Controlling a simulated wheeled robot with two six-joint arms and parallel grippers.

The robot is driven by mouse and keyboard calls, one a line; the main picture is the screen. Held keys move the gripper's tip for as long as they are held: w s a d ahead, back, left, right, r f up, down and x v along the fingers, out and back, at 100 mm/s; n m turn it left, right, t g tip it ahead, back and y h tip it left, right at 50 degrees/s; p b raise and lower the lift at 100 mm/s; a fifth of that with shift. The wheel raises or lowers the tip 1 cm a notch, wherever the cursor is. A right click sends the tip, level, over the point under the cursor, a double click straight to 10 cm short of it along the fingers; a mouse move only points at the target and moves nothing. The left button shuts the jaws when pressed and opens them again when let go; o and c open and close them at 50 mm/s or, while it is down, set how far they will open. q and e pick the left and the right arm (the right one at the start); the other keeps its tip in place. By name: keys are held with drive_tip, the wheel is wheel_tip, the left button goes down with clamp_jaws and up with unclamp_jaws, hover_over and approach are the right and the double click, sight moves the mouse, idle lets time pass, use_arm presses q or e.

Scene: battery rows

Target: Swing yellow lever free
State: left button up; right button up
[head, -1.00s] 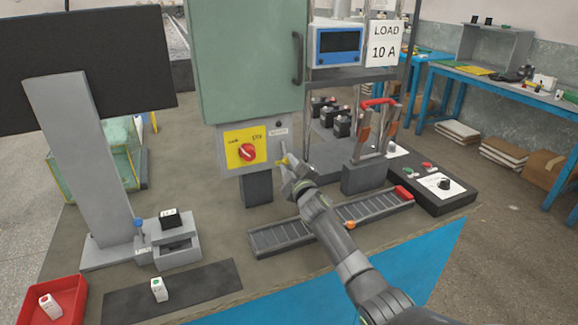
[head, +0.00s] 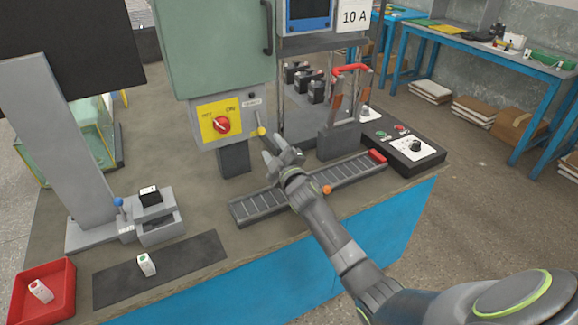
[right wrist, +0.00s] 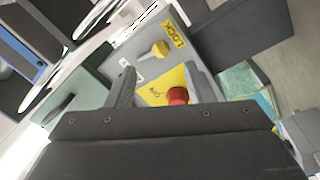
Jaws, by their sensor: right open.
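The yellow lever (head: 259,131) sticks out at the lower right of the grey switch box (head: 205,133), below a small label. In the right wrist view its rounded yellow end (right wrist: 160,48) shows beside the yellow LOCK label (right wrist: 174,33). My right gripper (head: 269,149) is open and empty, just in front of and below the lever in the head view. Its two spread fingers (right wrist: 162,82) frame the switch face in the right wrist view, with the lever end beyond their tips. I see no contact. My left gripper is not in view.
A red rotary knob (head: 222,125) sits on the yellow plate left of the lever. The green cabinet (head: 214,50) stands above. A slotted rail (head: 250,207) lies under my right arm. A metal stand with a red handle (head: 351,69) is close on the right.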

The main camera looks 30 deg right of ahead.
drive_tip(key=s+f+p, duration=0.1)
drive_tip(key=s+p, duration=0.1)
drive_tip(key=s, duration=0.8)
drive_tip(key=shift+s, duration=0.15)
drive_tip(key=shift+f, duration=0.1)
